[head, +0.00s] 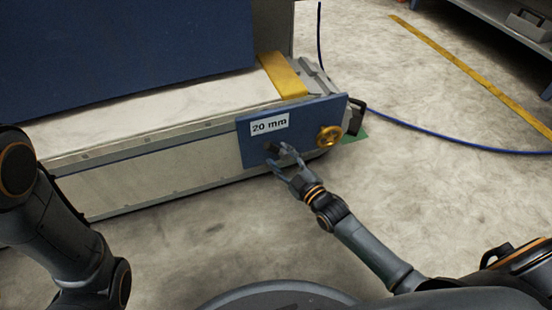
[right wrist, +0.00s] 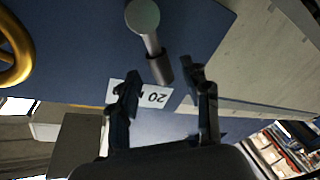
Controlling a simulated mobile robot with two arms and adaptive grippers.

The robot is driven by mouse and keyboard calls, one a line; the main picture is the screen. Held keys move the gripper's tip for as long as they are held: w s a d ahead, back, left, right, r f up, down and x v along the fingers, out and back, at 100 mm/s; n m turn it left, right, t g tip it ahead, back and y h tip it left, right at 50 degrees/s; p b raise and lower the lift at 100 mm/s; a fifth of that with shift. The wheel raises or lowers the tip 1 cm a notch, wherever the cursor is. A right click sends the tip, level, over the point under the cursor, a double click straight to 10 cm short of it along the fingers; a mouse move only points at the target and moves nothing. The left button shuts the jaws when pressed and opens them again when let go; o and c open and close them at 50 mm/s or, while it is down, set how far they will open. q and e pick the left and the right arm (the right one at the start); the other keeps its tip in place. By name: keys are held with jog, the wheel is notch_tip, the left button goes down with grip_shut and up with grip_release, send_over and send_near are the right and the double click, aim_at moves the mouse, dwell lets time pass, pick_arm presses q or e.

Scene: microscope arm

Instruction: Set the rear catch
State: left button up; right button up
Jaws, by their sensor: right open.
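A blue panel (head: 255,150) with a "20 mm" label (head: 269,124) is on the end of a long pale machine bed. A dark peg-like handle (head: 273,149) sticks out below the label; in the right wrist view it is a grey round-ended rod (right wrist: 143,18). My right gripper (head: 284,160) is open in front of the panel, close to this handle. In the right wrist view its fingertips (right wrist: 163,82) lie near the rod's darker end; I cannot tell whether they touch. Which part is the rear catch is not clear. My left gripper is not in view.
A brass handwheel (head: 328,136) is on the panel's right side, with a black handle (head: 357,115) beyond it. A yellow strip (head: 282,76) crosses the bed. A blue cable (head: 430,142) runs along the floor. The concrete floor in front is clear.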

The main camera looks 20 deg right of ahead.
aim_at(276, 151)
jog(key=shift+b+x, duration=0.5)
jog(key=shift+x, duration=0.85)
grip_shut()
